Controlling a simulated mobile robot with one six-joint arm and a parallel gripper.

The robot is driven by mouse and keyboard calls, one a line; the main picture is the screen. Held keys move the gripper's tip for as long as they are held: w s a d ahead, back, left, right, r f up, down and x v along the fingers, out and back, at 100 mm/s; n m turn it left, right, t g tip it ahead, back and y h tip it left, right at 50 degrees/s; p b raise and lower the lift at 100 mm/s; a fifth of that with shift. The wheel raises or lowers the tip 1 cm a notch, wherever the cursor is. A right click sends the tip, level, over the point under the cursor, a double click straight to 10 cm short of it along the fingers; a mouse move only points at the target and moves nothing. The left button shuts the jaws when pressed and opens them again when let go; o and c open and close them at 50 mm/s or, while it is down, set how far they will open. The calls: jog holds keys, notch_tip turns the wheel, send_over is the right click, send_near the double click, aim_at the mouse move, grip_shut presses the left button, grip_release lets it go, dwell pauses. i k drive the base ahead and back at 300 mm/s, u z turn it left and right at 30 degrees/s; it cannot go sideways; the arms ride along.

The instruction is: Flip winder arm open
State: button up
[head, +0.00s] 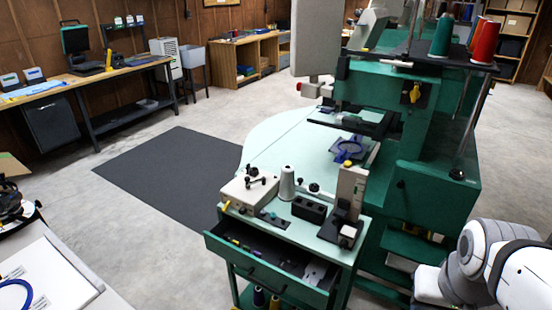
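What looks like the winder is a cream box (247,193) on the left of the small green worktop, beside the large green machine (420,130). Small black parts (256,177) stand on top of the box; one of them may be the winder arm. They are too small for me to tell whether the arm is open or closed. A yellow bit shows at the box's left corner. My gripper is out of view; only white and grey links of my arm show at the lower right, apart from the box.
A white thread cone (287,184) and a black block (309,208) stand right of the box. An upright cream post (350,190) is farther right. Below, a drawer (262,284) stands pulled out. The floor around the dark mat (175,175) is clear.

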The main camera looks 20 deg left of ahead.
aim_at(247, 178)
jog(key=u, duration=1.1)
jog(key=k, duration=0.7)
jog(key=u, duration=0.35)
jog(key=i, duration=1.45)
jog(key=z, duration=0.4)
